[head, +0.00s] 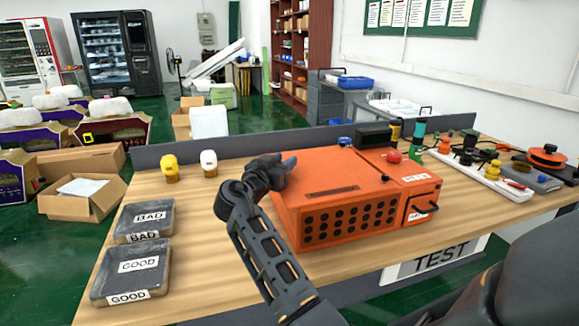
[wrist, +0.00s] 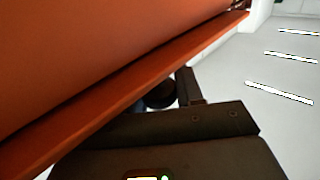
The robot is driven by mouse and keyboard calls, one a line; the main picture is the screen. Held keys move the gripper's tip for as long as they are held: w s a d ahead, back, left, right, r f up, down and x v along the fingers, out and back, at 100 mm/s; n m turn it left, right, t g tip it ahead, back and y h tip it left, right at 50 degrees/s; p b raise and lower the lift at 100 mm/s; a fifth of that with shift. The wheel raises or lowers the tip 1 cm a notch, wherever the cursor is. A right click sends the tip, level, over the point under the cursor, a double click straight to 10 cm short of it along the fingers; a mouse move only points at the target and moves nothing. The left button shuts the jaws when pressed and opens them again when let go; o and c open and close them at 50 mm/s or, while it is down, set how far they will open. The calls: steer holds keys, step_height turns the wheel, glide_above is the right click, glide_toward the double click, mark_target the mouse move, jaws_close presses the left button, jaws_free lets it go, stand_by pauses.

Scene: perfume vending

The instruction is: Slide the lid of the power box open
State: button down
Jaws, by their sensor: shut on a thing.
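The orange power box (head: 345,215) stands on the wooden table, with round vent holes in its front and a small black handle at front right. Its lid (head: 318,172) is the broad orange top; I see no clear gap along it. My gripper (head: 284,166) is at the box's left rear edge, shut on a small blue part (head: 290,162) there. The fingers hide most of this part. In the wrist view the orange box wall (wrist: 90,60) fills the upper left, and a dark round piece (wrist: 160,95) with a bit of blue shows beside the dark finger (wrist: 188,87).
BAD (head: 147,218) and GOOD (head: 130,270) trays lie at left. Yellow (head: 169,165) and white (head: 208,160) bottles stand behind. A white power strip (head: 480,178) is at right.

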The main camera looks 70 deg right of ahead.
steer(key=w+a+b, duration=1.2)
steer(key=w+b, duration=0.1)
steer(key=w, duration=0.1)
steer(key=shift+w+a, duration=0.15)
steer(key=c, duration=0.8)
jaws_free()
steer(key=a, duration=0.7)
steer(key=shift+w+a, duration=0.3)
steer(key=shift+a, duration=0.1)
